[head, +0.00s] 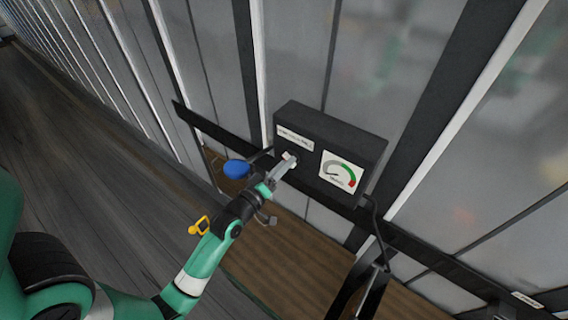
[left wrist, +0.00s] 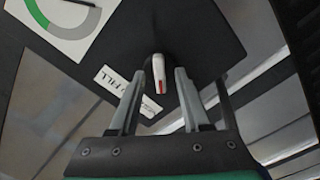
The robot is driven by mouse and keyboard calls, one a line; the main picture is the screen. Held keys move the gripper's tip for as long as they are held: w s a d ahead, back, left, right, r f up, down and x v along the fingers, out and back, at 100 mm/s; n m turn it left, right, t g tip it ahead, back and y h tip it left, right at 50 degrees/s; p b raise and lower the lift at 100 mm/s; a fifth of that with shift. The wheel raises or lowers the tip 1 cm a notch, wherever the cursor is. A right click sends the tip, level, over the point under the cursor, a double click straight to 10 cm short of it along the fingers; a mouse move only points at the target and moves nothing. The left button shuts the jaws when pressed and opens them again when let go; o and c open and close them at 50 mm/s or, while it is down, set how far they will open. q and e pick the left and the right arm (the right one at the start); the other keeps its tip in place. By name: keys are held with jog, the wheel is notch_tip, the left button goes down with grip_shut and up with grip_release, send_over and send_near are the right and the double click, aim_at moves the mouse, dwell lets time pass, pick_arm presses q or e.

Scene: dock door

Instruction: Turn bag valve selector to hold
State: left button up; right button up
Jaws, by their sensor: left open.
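The bag valve box (head: 310,145) is a dark box fixed to a dark rail, with a white label strip and a round gauge (head: 341,171) in green, red and grey on its face. In the left wrist view the selector (left wrist: 158,78) is a small white lever with a red mark. It stands out from the dark panel, between the fingertips. My left gripper (head: 284,166) is at the box's face, left of the gauge. Its fingers (left wrist: 158,75) are open on either side of the lever, with gaps visible. The label (left wrist: 128,95) is partly hidden by a finger. My right gripper is not in view.
A blue knob (head: 237,169) sits left of my gripper, close to the wrist. A dark cable (head: 377,225) hangs from the box's lower right. The dark rail (head: 425,250) runs across grey panels. Wooden floor lies below.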

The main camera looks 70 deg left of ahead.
pick_arm(q)
jog(key=shift+w, duration=0.1)
grip_shut()
jog(key=shift+m, duration=0.3)
jog(key=shift+m+b, duration=1.2)
jog(key=shift+m, duration=3.3)
